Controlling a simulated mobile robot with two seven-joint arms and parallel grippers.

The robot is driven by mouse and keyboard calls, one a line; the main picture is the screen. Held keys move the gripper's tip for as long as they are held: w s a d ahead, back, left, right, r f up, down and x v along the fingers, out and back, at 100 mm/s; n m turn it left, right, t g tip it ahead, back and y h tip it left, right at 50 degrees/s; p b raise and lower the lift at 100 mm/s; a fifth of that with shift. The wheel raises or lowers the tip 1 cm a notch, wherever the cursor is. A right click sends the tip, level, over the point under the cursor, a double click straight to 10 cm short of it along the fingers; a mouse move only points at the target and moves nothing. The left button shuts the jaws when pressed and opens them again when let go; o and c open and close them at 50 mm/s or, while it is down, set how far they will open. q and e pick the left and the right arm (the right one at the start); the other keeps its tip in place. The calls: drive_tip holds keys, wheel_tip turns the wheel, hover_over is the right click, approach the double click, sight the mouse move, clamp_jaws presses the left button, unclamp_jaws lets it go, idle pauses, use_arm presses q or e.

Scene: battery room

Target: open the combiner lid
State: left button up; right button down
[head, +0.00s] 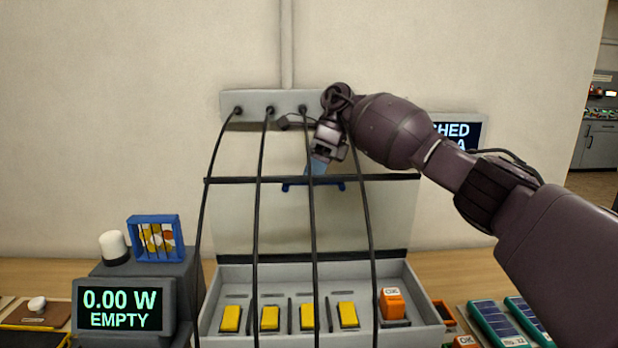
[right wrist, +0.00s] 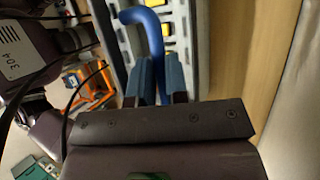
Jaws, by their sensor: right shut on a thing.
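The combiner box (head: 285,274) stands on the bench with its inside showing. Its pale lid (head: 235,215) stands raised at the back, roughly upright, with a dark bar along the top edge. The blue lid handle (head: 332,185) is near the middle of that edge. My right gripper (head: 318,168) is at the handle, its fingertips partly hidden behind a cable. In the right wrist view, the blue handle (right wrist: 150,35) runs between the fingers of my right gripper (right wrist: 160,78), which is shut on it. My left gripper is not in view.
Several black cables (head: 257,215) hang from a grey wall box (head: 240,96) across the lid and combiner. Inside are yellow blocks (head: 270,318) and an orange block (head: 391,303). A display (head: 124,308) reading 0.00 W EMPTY stands left; solar panels (head: 497,322) lie right.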

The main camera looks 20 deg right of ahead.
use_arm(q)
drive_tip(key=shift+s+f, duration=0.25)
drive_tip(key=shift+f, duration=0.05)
use_arm(e)
drive_tip(key=shift+f, duration=0.85)
drive_tip(key=c, duration=1.4)
unclamp_jaws()
drive_tip(key=shift+o, duration=1.4)
drive_tip(key=shift+w+r, duration=0.1)
drive_tip(key=shift+w, duration=0.15)
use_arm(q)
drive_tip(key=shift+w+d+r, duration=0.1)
use_arm(e)
drive_tip(key=shift+s+r, duration=0.1)
drive_tip(key=shift+r, duration=0.2)
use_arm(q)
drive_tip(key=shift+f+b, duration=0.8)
use_arm(e)
drive_tip(key=v, duration=1)
drive_tip(key=shift+w+d+r, duration=0.2)
drive_tip(key=shift+r, duration=0.05)
